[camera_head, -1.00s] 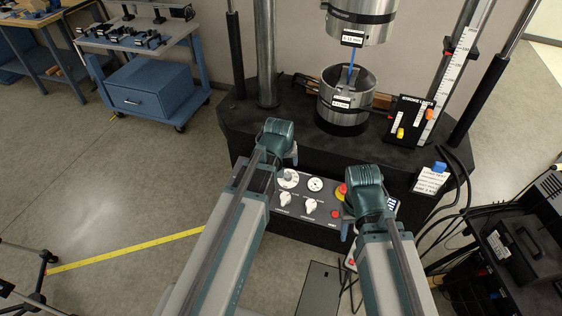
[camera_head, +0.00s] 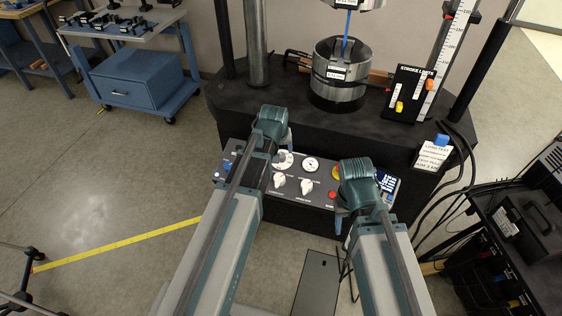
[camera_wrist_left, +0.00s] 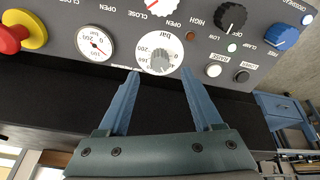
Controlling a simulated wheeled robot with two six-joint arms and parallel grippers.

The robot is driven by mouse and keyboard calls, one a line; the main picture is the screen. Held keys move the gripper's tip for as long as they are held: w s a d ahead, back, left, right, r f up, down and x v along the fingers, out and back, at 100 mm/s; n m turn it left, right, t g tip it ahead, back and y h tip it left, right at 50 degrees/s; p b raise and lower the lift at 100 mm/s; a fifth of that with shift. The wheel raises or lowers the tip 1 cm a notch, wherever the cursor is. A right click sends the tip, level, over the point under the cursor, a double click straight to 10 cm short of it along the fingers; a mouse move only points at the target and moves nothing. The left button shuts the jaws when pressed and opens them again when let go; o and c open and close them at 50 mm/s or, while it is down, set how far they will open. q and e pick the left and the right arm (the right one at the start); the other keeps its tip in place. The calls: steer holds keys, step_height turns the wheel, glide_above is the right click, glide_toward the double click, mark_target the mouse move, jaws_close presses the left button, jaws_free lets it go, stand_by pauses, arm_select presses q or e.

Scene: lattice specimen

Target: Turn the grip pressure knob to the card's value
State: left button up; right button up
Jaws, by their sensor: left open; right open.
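The grey grip pressure knob (camera_wrist_left: 160,62) sits on a white round dial marked "bar" on the grey control panel; the dial (camera_head: 283,160) also shows in the head view, partly behind my left arm. My left gripper (camera_wrist_left: 160,73) is open and empty, its blue fingers below and either side of the dial in the wrist view; I cannot tell whether they touch it. My right gripper (camera_head: 340,210) is at the panel's right part, its fingers mostly hidden. A white card (camera_head: 432,157) with a blue clip hangs on the black base's right front; its small print is not legible.
A pressure gauge (camera_wrist_left: 95,42), a red-and-yellow stop button (camera_wrist_left: 12,38), a black knob (camera_wrist_left: 230,18) and a blue knob (camera_wrist_left: 281,36) surround the dial. Black cables (camera_head: 465,180) hang at the right.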

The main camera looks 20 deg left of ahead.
mark_target(281, 156)
arm_select(q)
steer(key=b+x, duration=0.3)
steer(key=x, duration=0.2)
steer(key=shift+s+r, duration=0.1)
jaws_close()
